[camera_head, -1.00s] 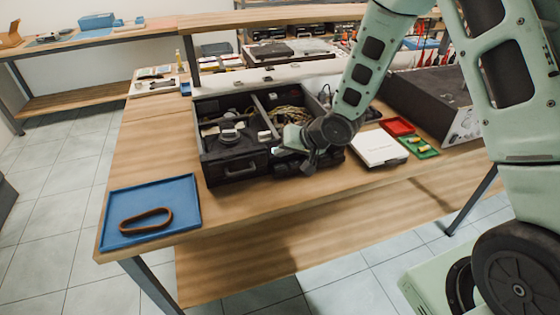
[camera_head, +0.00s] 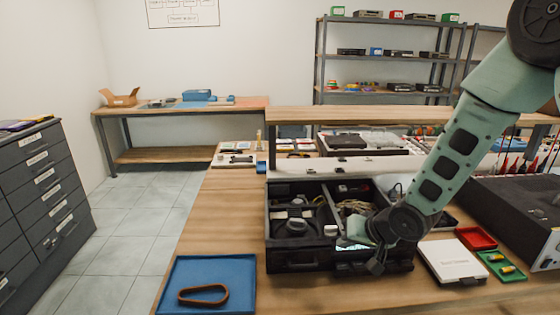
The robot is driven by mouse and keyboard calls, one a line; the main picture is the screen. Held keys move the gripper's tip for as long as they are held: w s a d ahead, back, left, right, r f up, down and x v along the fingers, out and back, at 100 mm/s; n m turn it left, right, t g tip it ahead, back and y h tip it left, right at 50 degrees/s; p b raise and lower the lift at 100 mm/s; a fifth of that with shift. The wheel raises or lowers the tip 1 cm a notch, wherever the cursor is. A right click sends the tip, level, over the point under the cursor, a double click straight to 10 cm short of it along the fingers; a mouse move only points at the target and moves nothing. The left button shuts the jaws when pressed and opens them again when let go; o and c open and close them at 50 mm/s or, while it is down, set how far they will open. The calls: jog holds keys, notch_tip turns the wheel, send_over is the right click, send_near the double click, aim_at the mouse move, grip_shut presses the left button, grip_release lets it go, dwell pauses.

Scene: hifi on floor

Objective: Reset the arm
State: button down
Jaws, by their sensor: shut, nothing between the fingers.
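My arm comes in from the right side of the camera view, over the wooden workbench (camera_head: 222,214). My gripper (camera_head: 376,266) hangs at the front right of an open black toolbox (camera_head: 298,262), close to its front wall. The gripper is small and partly blended with the dark box; it looks shut and empty. I cannot tell whether it touches the box.
A blue tray (camera_head: 240,272) with a brown ring-shaped band (camera_head: 203,294) lies left. Right of the gripper are a white box (camera_head: 453,262), a red tray (camera_head: 476,238), a green tray (camera_head: 503,265) and a large black case (camera_head: 512,212). Grey drawers (camera_head: 45,190) stand far left.

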jog(key=s+a+r+n+g+h, duration=0.1)
jog(key=s+r+n+g, duration=0.1)
jog(key=s, duration=0.8)
jog(key=s+a+r+n+g+h, duration=0.1)
jog(key=s+a+r+n+g, duration=0.1)
jog(key=s+r, duration=0.4)
jog(key=s+a+r+n+g+h, duration=0.2)
jog(key=s+r+n, duration=0.2)
jog(key=s, duration=1)
jog(key=shift+s+n+g, duration=0.3)
jog(key=shift+s+g, duration=0.05)
jog(key=shift+g, duration=0.05)
